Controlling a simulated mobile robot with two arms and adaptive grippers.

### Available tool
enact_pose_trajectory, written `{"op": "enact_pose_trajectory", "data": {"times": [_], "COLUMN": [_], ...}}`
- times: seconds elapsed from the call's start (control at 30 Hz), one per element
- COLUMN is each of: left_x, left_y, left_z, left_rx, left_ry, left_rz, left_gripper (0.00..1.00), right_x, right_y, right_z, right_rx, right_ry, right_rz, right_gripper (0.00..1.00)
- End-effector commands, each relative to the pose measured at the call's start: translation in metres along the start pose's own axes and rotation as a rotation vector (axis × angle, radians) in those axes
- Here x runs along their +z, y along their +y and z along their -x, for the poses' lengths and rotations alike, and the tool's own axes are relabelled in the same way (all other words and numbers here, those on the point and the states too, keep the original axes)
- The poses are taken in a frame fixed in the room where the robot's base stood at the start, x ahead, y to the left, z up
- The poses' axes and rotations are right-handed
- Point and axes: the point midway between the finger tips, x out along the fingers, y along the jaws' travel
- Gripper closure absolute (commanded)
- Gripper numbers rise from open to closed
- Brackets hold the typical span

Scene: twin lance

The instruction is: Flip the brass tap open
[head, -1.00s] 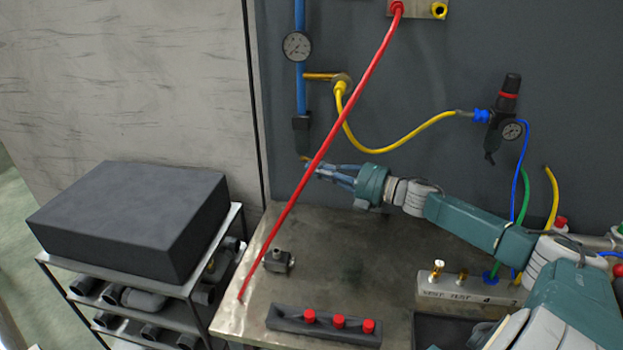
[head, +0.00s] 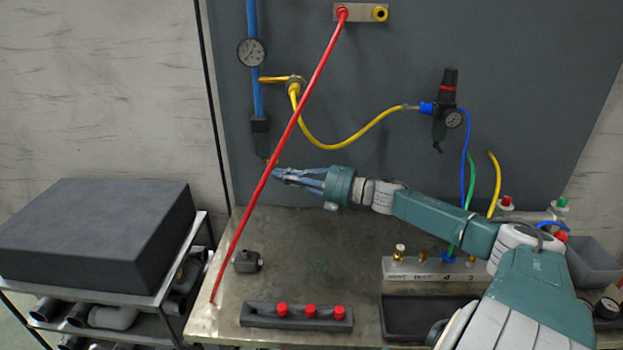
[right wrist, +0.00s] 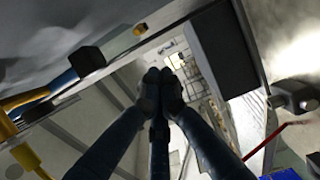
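A small brass-coloured piece (head: 266,160), which looks like the tap, shows below the black block on the blue pipe at the back panel. It is small and partly behind the red hose. A brass piece also shows near the top of the right wrist view (right wrist: 140,30). My right gripper (head: 275,173) reaches left across the bench, its fingertips just below and right of the brass piece. In the right wrist view its fingers meet at the tips (right wrist: 160,76), with nothing seen between them. Whether they touch the tap cannot be told. My left gripper is out of view.
The red hose (head: 295,118) slants in front of the panel near my fingertips. A brass branch (head: 275,79) with a yellow hose (head: 340,146) is above. On the bench (head: 300,225) stand a dark rack with red caps (head: 260,318) and a manifold (head: 425,268).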

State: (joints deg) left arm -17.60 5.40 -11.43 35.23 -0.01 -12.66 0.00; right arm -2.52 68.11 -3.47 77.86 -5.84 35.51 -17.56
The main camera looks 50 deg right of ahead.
Motion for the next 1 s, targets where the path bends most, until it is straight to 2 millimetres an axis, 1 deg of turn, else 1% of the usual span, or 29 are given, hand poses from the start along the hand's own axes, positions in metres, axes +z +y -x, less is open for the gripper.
{"op": "enact_pose_trajectory", "data": {"times": [0.03,0.17,0.33,0.5,0.67,1.0], "left_x": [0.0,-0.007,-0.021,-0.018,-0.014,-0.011], "left_y": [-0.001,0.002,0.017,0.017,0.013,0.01], "left_z": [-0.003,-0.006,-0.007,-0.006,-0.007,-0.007], "left_rx": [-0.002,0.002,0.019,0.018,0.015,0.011], "left_ry": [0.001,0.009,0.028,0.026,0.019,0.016], "left_rz": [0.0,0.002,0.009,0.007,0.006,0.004], "left_gripper": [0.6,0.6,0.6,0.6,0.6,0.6], "right_x": [0.003,0.01,0.019,0.026,0.028,0.028], "right_y": [-0.004,-0.004,-0.003,-0.001,-0.001,0.0], "right_z": [0.007,0.024,0.048,0.065,0.07,0.07], "right_rx": [-0.005,-0.005,-0.005,-0.002,-0.001,0.0], "right_ry": [-0.002,-0.002,-0.002,-0.001,-0.001,0.0], "right_rz": [0.0,0.0,0.0,0.0,0.0,0.0], "right_gripper": [1.0,1.0,1.0,1.0,1.0,1.0]}}
